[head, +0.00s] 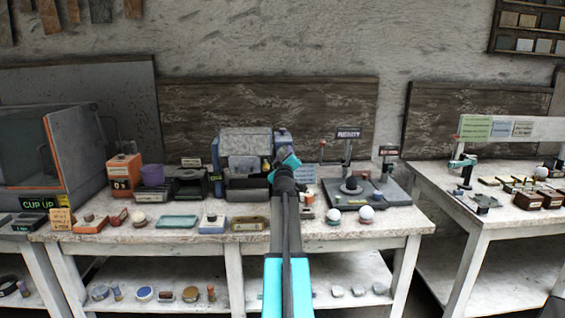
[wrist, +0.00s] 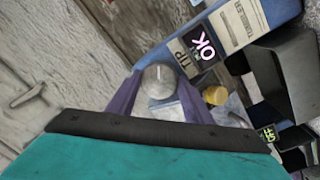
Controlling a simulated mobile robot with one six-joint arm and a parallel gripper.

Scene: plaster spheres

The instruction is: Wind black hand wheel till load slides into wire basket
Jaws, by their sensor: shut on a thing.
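I cannot make out the black rim of a hand wheel in either view. I cannot pick out a wire basket or a load for certain.
A black open-topped box (wrist: 285,75) lies right of the panel in the wrist view. An orange box (head: 124,174), a purple cup (head: 152,174) and a teal tray (head: 178,222) stand left on the bench. Two white spheres (head: 350,214) sit right of my arm.

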